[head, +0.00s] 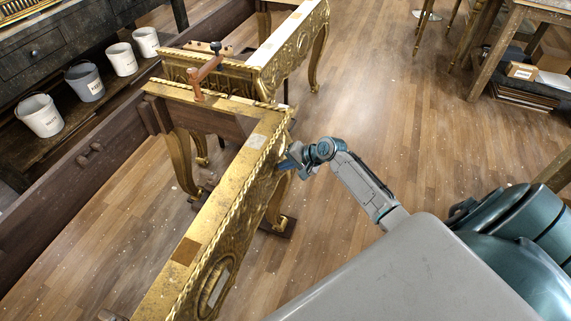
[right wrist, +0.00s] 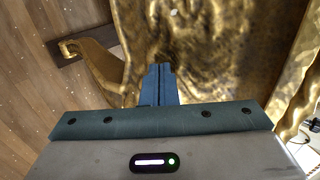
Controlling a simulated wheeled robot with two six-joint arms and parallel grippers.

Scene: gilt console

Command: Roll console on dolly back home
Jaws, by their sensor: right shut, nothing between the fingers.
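The gilt console (head: 215,205) is a carved gold frame with a bare, open top. It runs from the lower left to the back, with curved legs. One leg's scrolled foot (head: 280,224) rests on a dark wooden piece (head: 272,231), perhaps part of the dolly; its wheels cannot be made out. My right gripper (head: 287,165) is at the outer carved side, near a corner. In the right wrist view its blue fingers (right wrist: 160,85) are shut and empty, pointing at the carved gold surface (right wrist: 215,55). Whether they touch it I cannot tell. My left gripper does not show.
A long dark beam (head: 75,175) runs along the left. Several buckets (head: 85,82) stand on a dark shelf behind it. Floor (head: 400,90) to the right is open, up to a table (head: 497,50) with boxes.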

